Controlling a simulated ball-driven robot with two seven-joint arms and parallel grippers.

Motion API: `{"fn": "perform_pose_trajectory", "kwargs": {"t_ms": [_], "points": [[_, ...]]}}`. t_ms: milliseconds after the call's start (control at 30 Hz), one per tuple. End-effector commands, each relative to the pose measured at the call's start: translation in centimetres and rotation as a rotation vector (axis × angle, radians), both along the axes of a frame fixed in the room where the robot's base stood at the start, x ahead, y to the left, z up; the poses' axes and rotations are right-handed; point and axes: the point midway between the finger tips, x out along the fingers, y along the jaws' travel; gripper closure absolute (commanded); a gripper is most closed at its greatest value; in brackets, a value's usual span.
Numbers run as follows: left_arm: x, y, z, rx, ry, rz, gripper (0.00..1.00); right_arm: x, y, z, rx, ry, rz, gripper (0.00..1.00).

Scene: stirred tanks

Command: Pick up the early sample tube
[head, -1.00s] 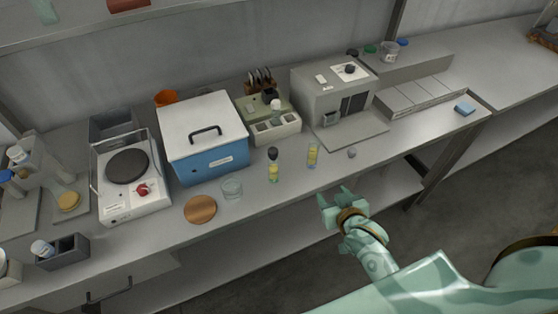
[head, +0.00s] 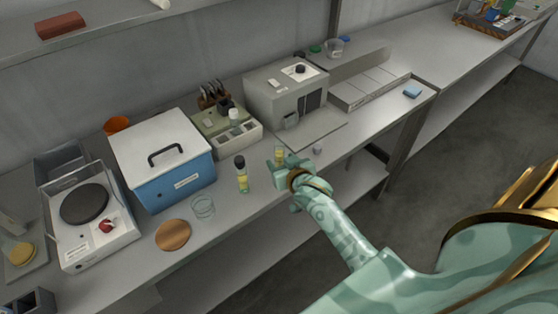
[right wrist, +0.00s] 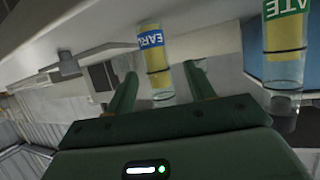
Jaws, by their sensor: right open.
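The early sample tube (right wrist: 156,62) is clear with yellow contents and a blue label reading "EARL". It stands upright on the bench near its front edge; its upper part also shows in the head view (head: 279,152), the rest hidden behind my right gripper (head: 281,168). In the right wrist view my right gripper (right wrist: 160,72) is open, with the tube between its two fingers and gaps on both sides. A second tube (right wrist: 285,45) with a green label ending in "ATE" and a dark cap stands beside it, also in the head view (head: 242,177). My left gripper is out of view.
A small grey piece (head: 318,150) lies right of the early tube. A glass beaker (head: 203,207), a round brown mat (head: 173,235) and a blue box (head: 165,160) stand to the left.

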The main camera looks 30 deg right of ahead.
Motion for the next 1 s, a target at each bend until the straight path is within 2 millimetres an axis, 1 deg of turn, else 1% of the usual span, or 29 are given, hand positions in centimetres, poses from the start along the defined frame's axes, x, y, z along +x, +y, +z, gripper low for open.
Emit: {"fn": "perform_pose_trajectory", "kwargs": {"t_ms": [200,300,567,600,667,700,733,767,1000], "points": [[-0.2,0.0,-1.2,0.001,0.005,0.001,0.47,3.4,-1.0,-0.9,-0.001,-0.001,-0.001,0.46],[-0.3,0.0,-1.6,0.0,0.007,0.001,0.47,4.4,-1.1,-1.2,-0.001,-0.001,0.0,0.46],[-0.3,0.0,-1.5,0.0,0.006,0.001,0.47,4.7,-1.2,-1.2,0.0,-0.001,0.0,0.46],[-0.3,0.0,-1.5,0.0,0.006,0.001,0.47,4.7,-1.2,-1.2,0.0,-0.001,0.0,0.57],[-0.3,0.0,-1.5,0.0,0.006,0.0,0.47,4.6,-1.2,-1.2,0.0,-0.001,0.0,0.74],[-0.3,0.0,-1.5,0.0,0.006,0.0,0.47,4.6,-1.2,-1.2,0.0,-0.001,0.0,0.85],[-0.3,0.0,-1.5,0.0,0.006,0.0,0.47,4.6,-1.2,-1.2,0.0,-0.001,0.0,0.94],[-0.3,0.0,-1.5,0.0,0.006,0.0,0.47,4.6,-1.2,-1.2,0.0,-0.001,0.0,0.96],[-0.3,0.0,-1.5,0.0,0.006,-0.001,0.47,4.6,-1.1,-1.2,0.0,-0.001,0.0,0.96]]}}
